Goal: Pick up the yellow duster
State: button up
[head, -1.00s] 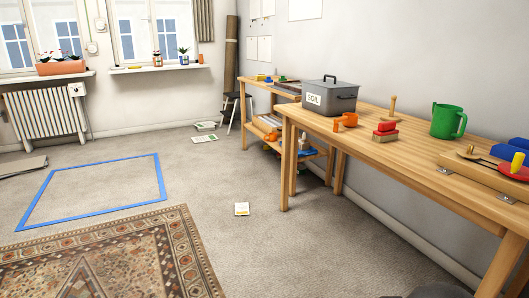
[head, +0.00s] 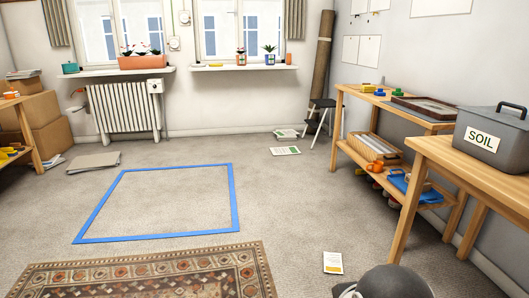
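No thing in the head view can be told for certain as the yellow duster. A small yellow item (head: 367,88) lies on the top of the far right shelf table, beside blue and green items. Another small yellow item (head: 215,65) is on the right windowsill. All are too small to make out. My gripper is not in view; a dark rounded part, probably mine, shows at the bottom right.
A grey SOIL box (head: 491,135) stands on the near right table (head: 445,152). A blue floor outline (head: 236,200) lies mid-room, a patterned rug (head: 150,272) in front. Papers (head: 333,262) lie on the carpet. A step stool (head: 322,115) stands far back. Boxes (head: 48,125) are at left.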

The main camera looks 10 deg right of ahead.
aim_at(365, 88)
jog(key=i+z, duration=0.1)
jog(key=i, duration=0.65)
jog(key=i+j+z, duration=0.1)
jog(key=i, duration=0.65)
jog(key=i+j+z, duration=0.1)
jog(key=i, duration=0.65)
